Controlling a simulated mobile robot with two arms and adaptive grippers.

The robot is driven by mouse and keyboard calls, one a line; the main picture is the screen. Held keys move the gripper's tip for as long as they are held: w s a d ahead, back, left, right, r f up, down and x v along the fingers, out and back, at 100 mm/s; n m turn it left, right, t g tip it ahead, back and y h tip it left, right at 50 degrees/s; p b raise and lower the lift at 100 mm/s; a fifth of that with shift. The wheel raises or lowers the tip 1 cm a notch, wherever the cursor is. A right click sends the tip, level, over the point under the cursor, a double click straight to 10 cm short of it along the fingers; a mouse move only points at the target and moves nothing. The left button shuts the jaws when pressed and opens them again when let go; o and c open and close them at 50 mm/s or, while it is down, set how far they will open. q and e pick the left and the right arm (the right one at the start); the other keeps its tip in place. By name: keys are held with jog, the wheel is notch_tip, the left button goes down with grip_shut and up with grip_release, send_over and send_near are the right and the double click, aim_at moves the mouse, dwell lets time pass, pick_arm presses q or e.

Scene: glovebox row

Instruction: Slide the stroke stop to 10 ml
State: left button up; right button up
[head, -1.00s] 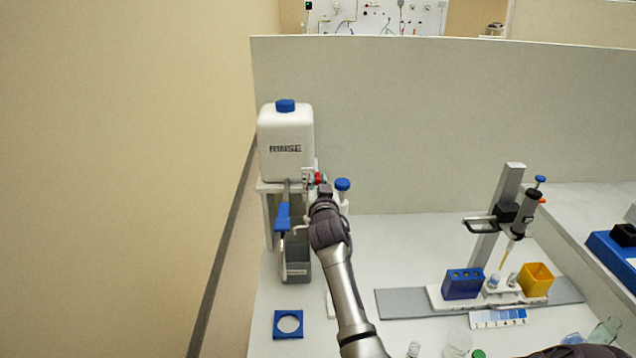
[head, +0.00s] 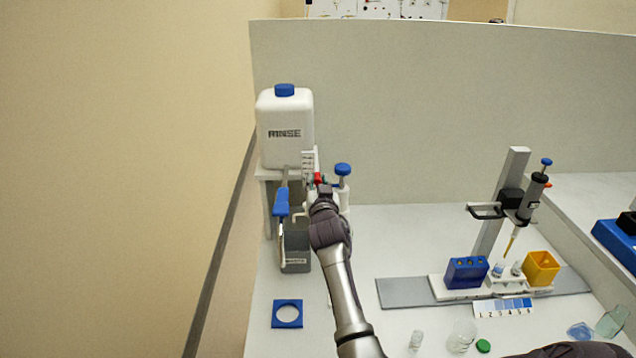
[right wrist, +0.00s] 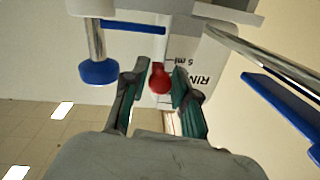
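The red stroke stop (head: 318,178) sits beside the white scale plate (head: 308,160) on the dispenser, below the RINSE bottle. My right gripper (head: 319,184) is at the stop. A "5 ml" mark (right wrist: 183,62) shows close to the knob; a 10 ml mark cannot be made out. My left gripper is not in view.
The white RINSE bottle (head: 285,135) stands behind. The blue-topped plunger (head: 343,170) is close right of the gripper, a blue lever (head: 281,202) left. A pipette stand (head: 500,205) with a blue block (head: 466,272) and yellow box (head: 542,268) is farther right.

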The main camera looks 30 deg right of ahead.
jog(key=shift+o, duration=1)
jog(key=shift+s+a, duration=0.1)
jog(key=v, duration=1.2)
